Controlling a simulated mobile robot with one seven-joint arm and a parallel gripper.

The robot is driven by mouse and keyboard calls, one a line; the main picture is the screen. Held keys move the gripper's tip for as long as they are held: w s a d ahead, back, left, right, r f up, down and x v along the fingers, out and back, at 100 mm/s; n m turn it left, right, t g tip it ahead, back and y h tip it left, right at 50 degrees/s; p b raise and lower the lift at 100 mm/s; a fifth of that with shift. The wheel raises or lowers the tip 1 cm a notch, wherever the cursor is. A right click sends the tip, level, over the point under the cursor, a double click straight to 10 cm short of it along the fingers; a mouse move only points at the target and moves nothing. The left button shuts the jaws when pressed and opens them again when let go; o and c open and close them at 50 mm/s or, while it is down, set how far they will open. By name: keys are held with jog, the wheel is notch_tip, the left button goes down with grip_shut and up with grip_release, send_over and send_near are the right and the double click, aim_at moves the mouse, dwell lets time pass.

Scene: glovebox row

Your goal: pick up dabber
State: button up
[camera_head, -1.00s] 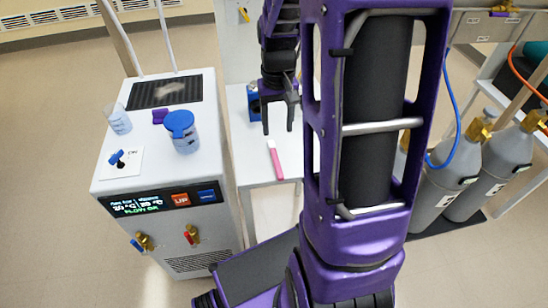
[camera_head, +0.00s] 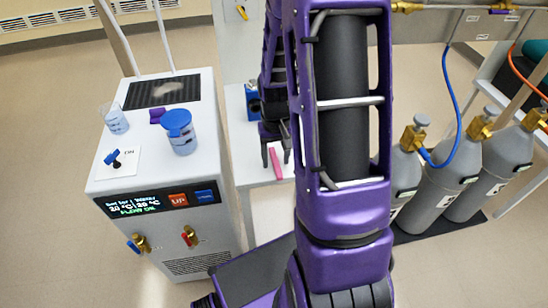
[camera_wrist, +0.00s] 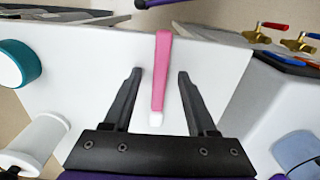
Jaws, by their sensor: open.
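The dabber is a pink stick with a white tip, lying on a white table; it shows in the head view (camera_head: 275,164) and in the wrist view (camera_wrist: 161,75). My gripper (camera_head: 276,160) is open above the table in the head view. In the wrist view its two dark fingers (camera_wrist: 158,73) point toward the dabber, which lies lengthwise between them with its white tip nearest the palm. Neither finger visibly touches it. The exact height of my gripper above it is hard to tell.
The white table (camera_head: 244,172) stands beside a white chiller (camera_head: 168,190) with a blue-lidded container (camera_head: 180,132) and a beaker (camera_head: 114,118) on top. A blue object (camera_head: 253,102) sits behind my gripper. Grey gas cylinders (camera_head: 440,190) stand at right.

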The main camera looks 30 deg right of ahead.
aim_at(276, 161)
grip_shut()
dwell(0.4)
notch_tip(276, 161, up, 10)
jog(key=p, duration=0.1)
dwell(0.4)
